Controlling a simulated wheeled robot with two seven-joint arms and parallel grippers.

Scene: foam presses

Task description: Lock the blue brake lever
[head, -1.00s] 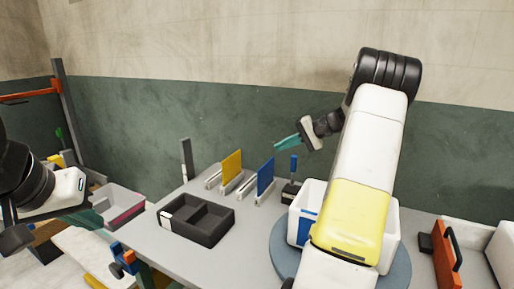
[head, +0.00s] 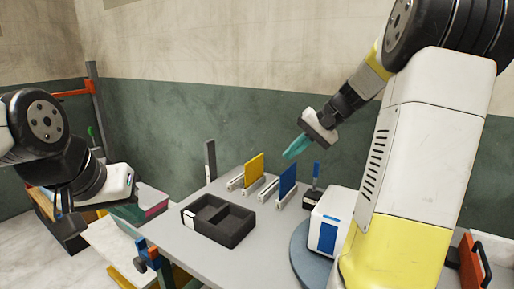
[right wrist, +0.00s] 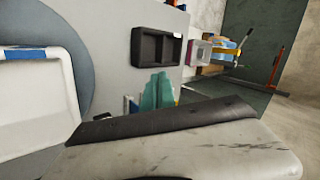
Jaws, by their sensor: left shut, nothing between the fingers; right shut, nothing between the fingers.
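The blue brake lever (head: 316,169) stands upright on a small dark base at the right of the grey table, behind a white bin. My right gripper (head: 292,151) is shut and empty, in the air above and to the left of the lever, apart from it. Its teal fingers also show in the right wrist view (right wrist: 158,92); the lever cannot be made out there. My left gripper (head: 130,212) is shut and empty at the left, beyond the table's left edge and far from the lever.
A blue plate (head: 288,178) and a yellow plate (head: 254,167) stand in holders left of the lever. The white bin (head: 328,212) sits on a round grey turntable (head: 299,250). A black divided tray (head: 219,238) lies on the grey table (head: 185,250). A grey post (head: 210,160) stands behind.

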